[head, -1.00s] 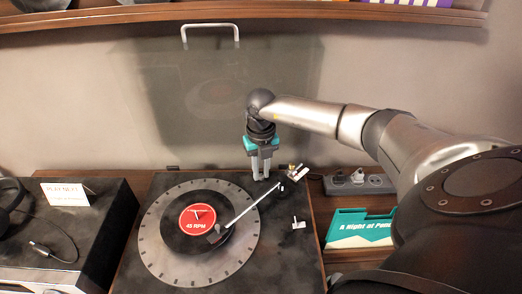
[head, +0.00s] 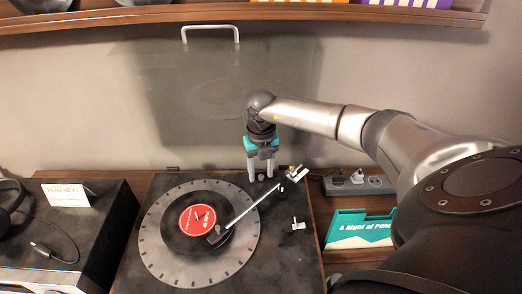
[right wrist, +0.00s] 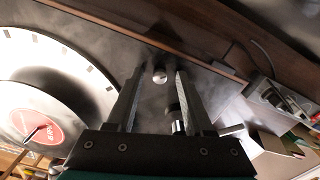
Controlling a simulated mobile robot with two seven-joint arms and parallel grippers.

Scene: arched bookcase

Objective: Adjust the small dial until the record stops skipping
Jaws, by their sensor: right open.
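The turntable (head: 143,268) has a black record with a red label (head: 197,220) on its platter. The tonearm (head: 250,205) reaches over the record, its head near the label. My right gripper (head: 261,178) points down at the turntable's back right, beside the tonearm base (head: 294,173). It is open. In the right wrist view, a small round silver knob, apparently the dial (right wrist: 160,75), shows between the tips of my right gripper (right wrist: 161,73), with no clear contact. A silver cylinder (right wrist: 178,124) shows nearer the palm. My left gripper is out of view.
A small white lever (head: 298,225) sits at the turntable's right. A power strip (head: 359,185) and a teal record sleeve (head: 362,228) are further right. A black unit with a card (head: 65,195) stands left. The clear lid (head: 165,95) stands raised behind.

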